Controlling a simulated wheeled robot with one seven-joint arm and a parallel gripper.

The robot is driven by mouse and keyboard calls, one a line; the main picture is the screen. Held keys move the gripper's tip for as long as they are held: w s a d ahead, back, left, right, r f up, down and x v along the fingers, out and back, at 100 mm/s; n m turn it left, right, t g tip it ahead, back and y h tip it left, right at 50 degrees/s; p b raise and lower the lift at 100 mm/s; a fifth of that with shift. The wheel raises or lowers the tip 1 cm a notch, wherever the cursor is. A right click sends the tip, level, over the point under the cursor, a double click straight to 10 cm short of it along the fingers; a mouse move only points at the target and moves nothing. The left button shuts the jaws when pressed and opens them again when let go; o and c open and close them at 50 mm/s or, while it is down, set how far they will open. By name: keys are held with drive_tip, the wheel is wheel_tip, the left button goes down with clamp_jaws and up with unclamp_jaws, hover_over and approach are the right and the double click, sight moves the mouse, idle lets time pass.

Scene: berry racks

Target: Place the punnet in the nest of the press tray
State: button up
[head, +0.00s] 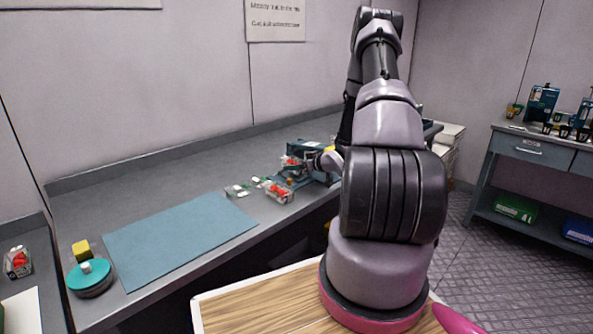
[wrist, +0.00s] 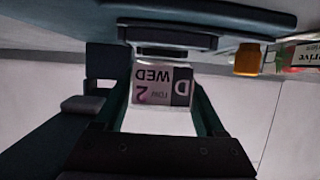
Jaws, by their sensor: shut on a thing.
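In the wrist view, my gripper (wrist: 165,115) is shut, its two dark green fingers on either side of a pale, clear-edged thing that I take to be the punnet. Its label (wrist: 162,85) reads "WED", "2" and "D", upside down. In the head view, my gripper (head: 318,160) is small and partly hidden by my arm, beside a red-filled clear box (head: 291,161) at the blue press (head: 306,146). A teal body (wrist: 190,14) crosses the top of the wrist view. The tray's nest cannot be made out, nor whether the punnet touches it.
Another red-filled punnet (head: 279,192) lies on the bench in front of the press, with small white-and-green pieces (head: 238,190) to its left. A blue mat (head: 180,238) lies clear on the left. An orange block (wrist: 248,58) and a labelled box (wrist: 298,56) sit upper right in the wrist view.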

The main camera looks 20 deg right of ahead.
drive_tip(key=shift+f, duration=0.8)
drive_tip(key=shift+f, duration=0.1)
drive_tip(key=o, duration=1.4)
drive_tip(key=shift+s, duration=0.25)
drive_tip(key=v, duration=1.1)
drive_tip(key=shift+s+d+r, duration=0.1)
drive_tip(key=shift+s+r, duration=0.15)
drive_tip(key=shift+r, duration=0.1)
